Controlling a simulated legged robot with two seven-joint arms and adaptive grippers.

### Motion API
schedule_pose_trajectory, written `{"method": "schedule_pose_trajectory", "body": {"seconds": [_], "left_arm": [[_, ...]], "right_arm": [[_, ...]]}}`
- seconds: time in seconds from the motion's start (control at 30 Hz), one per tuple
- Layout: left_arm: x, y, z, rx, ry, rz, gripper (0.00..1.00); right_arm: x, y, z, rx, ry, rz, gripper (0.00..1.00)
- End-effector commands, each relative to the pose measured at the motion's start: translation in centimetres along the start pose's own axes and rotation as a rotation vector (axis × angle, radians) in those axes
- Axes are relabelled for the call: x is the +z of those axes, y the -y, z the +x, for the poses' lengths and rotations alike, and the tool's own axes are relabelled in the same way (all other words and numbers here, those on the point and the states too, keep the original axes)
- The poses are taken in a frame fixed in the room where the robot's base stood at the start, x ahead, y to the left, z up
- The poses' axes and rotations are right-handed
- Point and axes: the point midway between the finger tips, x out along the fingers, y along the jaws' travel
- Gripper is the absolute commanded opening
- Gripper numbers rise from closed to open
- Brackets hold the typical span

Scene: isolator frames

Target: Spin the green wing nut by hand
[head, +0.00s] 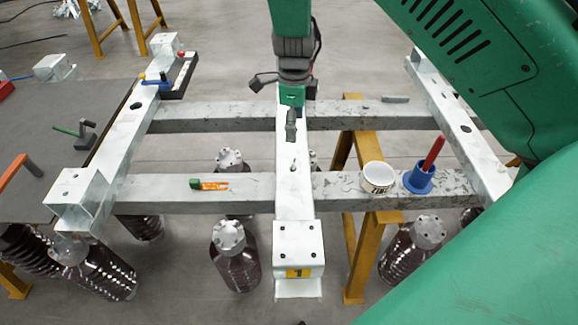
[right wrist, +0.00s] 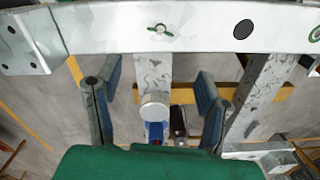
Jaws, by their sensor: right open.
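The green wing nut (right wrist: 160,30) sits on the central white beam, its wings spread roughly along the beam in the right wrist view. In the head view a small fastener (head: 293,166) stands at that place on the beam; its colour is hard to make out. My right gripper (head: 291,138) comes down from the top centre, over the same beam and beyond the fastener. In the right wrist view its two fingers (right wrist: 148,78) are wide apart with nothing held; the wing nut appears above the gap, apart from both fingers. My left gripper is not in view.
A small orange tool (head: 210,185) lies to the left.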

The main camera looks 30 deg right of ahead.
Motion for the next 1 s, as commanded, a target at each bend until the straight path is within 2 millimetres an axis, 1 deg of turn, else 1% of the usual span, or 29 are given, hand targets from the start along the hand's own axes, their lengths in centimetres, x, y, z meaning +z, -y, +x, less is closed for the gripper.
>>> {"method": "schedule_pose_trajectory", "body": {"seconds": [0.03,0.13,0.23,0.5,0.7,0.83,1.0], "left_arm": [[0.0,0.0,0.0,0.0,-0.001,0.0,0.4],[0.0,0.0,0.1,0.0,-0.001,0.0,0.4],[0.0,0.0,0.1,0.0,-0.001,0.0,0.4],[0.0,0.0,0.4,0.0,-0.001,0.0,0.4],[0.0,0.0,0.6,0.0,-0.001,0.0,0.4],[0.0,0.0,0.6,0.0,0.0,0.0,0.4],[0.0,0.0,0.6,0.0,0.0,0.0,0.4]], "right_arm": [[0.2,0.0,0.1,0.004,0.009,0.035,0.63],[0.3,-0.1,0.8,0.008,0.014,0.058,0.63],[0.2,0.0,2.2,0.008,0.014,0.057,0.63],[0.3,-0.2,7.9,0.008,0.012,0.053,0.63],[0.3,-0.1,11.5,0.006,0.013,0.052,0.63],[0.4,-0.1,12.9,0.005,0.014,0.052,0.63],[0.4,-0.1,13.7,0.003,0.014,0.051,0.63]]}}
